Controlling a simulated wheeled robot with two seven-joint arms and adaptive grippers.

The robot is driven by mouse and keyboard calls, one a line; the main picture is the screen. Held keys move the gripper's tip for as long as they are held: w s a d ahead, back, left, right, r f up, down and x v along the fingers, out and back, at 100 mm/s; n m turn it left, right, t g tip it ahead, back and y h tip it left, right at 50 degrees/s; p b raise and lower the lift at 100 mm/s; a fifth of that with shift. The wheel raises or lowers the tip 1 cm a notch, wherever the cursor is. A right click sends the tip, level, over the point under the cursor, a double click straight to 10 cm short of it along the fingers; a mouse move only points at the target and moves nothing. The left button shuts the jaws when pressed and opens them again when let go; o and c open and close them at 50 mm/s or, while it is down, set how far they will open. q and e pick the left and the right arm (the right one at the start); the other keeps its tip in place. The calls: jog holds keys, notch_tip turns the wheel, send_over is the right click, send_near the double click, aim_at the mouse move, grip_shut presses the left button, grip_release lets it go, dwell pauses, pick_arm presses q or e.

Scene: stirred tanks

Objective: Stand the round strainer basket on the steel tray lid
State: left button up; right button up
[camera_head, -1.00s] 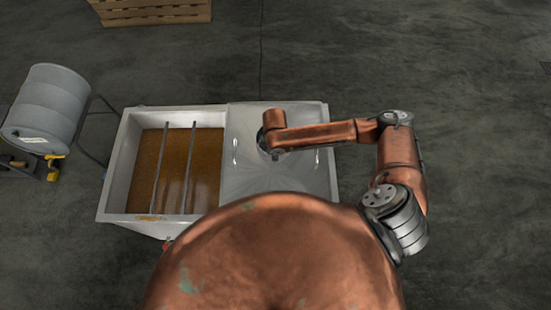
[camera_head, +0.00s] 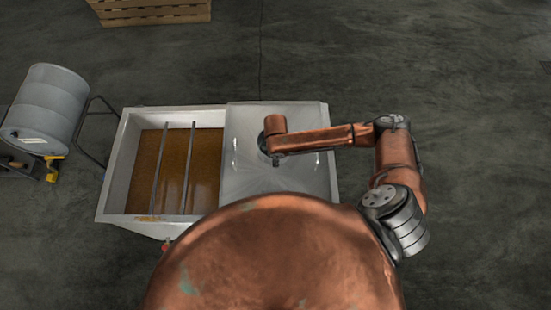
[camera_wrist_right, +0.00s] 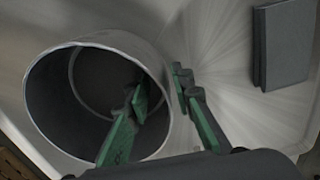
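The round strainer basket (camera_wrist_right: 48,98) is a grey open cylinder, seen from above in the right wrist view. In the head view only a dark edge of it (camera_head: 262,142) shows beside my right wrist. The steel tray lid (camera_head: 246,182) covers the right part of the tank. The basket is over this lid; I cannot tell whether it touches it. My right gripper (camera_wrist_right: 162,92) has one green finger inside the basket and one outside, straddling its wall. A gap shows between the fingers. My left gripper is not in view.
The open left part of the tank (camera_head: 111,170) holds brown liquid under two bars (camera_head: 158,165). A grey drum (camera_head: 45,105) on a carrier stands at left, a wooden crate (camera_head: 150,12) at the back. A dark block (camera_wrist_right: 282,45) is near the basket. Floor at right is clear.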

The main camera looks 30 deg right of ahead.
jog(key=shift+r, duration=0.1)
notch_tip(320, 180, up, 12)
jog(key=p, duration=0.1)
jog(key=shift+p, duration=0.3)
jog(key=shift+s+a, duration=0.1)
dwell(0.4)
